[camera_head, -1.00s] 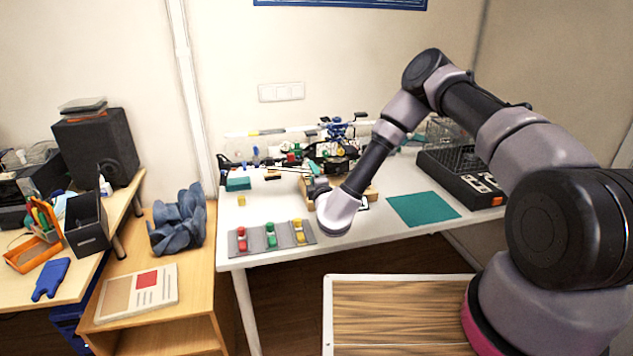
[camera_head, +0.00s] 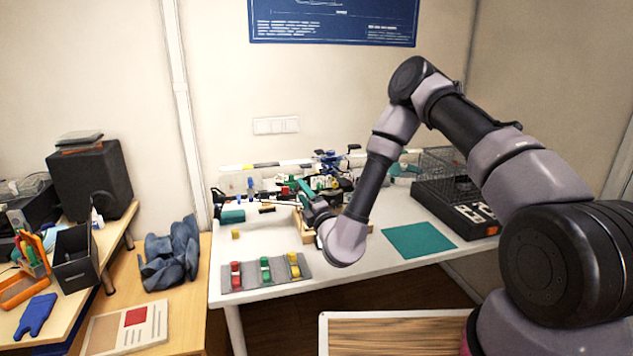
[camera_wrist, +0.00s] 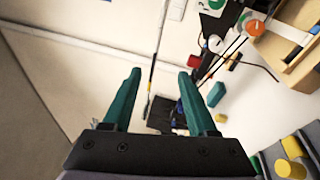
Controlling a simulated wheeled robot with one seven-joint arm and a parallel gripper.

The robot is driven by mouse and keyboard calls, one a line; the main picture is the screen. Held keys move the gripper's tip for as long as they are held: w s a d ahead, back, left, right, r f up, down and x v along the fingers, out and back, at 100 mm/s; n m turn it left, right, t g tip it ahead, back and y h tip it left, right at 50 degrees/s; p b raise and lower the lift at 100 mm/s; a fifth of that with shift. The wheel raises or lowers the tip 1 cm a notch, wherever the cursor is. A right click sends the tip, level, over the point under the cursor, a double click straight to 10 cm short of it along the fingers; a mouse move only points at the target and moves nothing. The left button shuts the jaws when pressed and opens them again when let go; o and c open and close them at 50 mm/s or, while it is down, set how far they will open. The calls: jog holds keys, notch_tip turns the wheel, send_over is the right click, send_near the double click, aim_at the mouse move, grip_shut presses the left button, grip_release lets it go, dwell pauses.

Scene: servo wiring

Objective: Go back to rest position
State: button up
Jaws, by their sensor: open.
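My gripper (camera_wrist: 160,77) shows in the wrist view as two teal fingers held wide apart, with nothing between them. In the head view my gripper (camera_head: 311,210) is partly hidden by my wrist, above the white table (camera_head: 285,293) near the wooden stand (camera_wrist: 275,60). It appears clear of the table. A grey tray (camera_head: 282,282) with red, green and yellow pieces lies at the table's front left, left of my wrist.
A teal mat (camera_head: 419,240) lies right of my wrist, with a black cage-like box (camera_head: 455,205) behind it. Wires and small parts clutter the table's back. A teal block (camera_head: 232,215) and yellow block (camera_head: 236,234) sit at left. A wooden-topped surface (camera_head: 395,335) is in front.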

jog(key=s+a+r+n+g+y, duration=0.25)
jog(key=r+n+y, duration=0.5)
jog(key=r, duration=0.45)
jog(key=s+r+n+g+y, duration=0.3)
jog(key=s+r+n+g, duration=1.25)
jog(key=n, duration=0.55)
jog(key=s+d+f+n+g+h, duration=0.2)
jog(key=s+d+n+h, duration=0.5)
jog(key=d+n+h, duration=0.3)
jog(key=d+r+n+t+h, duration=0.2)
jog(key=d+r+t+h, duration=0.1)
jog(key=d, duration=0.8)
jog(key=s+d+r+n+t+h, duration=0.1)
jog(key=d+r+n+t+h, duration=0.1)
jog(key=d+t, duration=0.4)
jog(key=d+r+h, duration=0.1)
jog(key=d+h, duration=0.1)
jog(key=d, duration=0.2)
jog(key=shift+s+d+t, duration=0.15)
jog(key=shift+d+t, duration=0.15)
jog(key=shift+d, duration=0.05)
jog(key=shift+h, duration=0.25)
